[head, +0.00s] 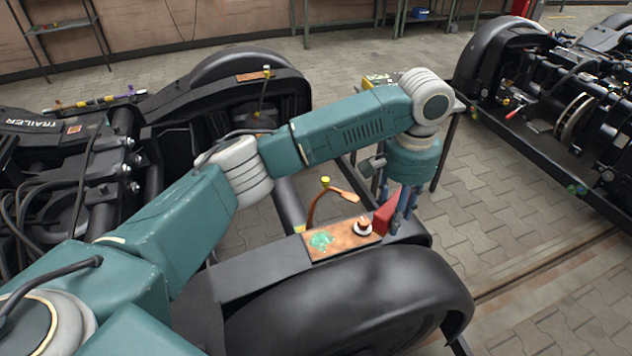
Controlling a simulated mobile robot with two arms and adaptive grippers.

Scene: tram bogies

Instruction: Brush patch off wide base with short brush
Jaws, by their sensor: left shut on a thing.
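The wide base is a brown, copper-coloured plate (345,246) on top of the black bogie frame, right of centre. The green patch (321,241) lies on its left part. A brown knob on a white ring (363,228) stands on its right part. My left gripper (400,222) points down at the right end of the plate, its fingers partly hidden. It is shut on a red thing (386,213), which looks like the short brush. The red thing is beside the knob, apart from the patch; I cannot tell whether it touches the plate. My right gripper is not in view.
A curved copper strap (345,195) and a yellow-topped post (325,183) rise behind the plate. A black wheel cover (350,305) bulges in front. Another brown plate (254,76) sits on the far bogie side. A second bogie (560,100) stands right, across free paved floor (500,215).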

